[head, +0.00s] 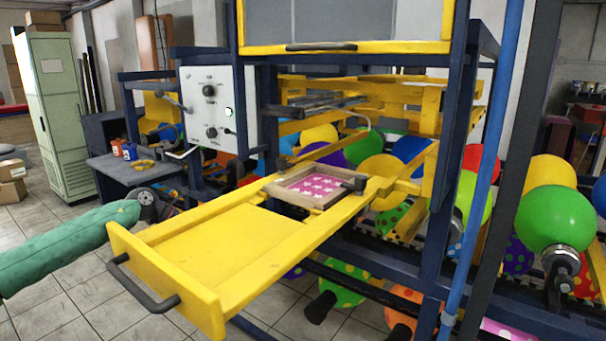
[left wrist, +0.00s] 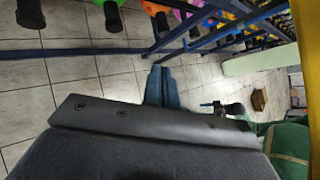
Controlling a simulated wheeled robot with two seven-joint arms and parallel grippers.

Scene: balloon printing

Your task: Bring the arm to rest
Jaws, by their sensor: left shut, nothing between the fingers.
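My left arm, in a green sleeve (head: 70,245), comes in from the left in the head view and ends beside the far left side of the yellow drawer. My left gripper (left wrist: 162,72) shows in the left wrist view with its blue-grey fingers together and nothing between them, above the tiled floor. My right arm and gripper are not in view.
The yellow drawer (head: 215,250) of the printing machine is pulled out, with a dark handle (head: 142,290) in front. A wooden frame with a pink patterned screen (head: 318,187) lies on it. A grey side table (head: 120,170) stands behind my arm. Balloons (head: 556,215) fill the right side.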

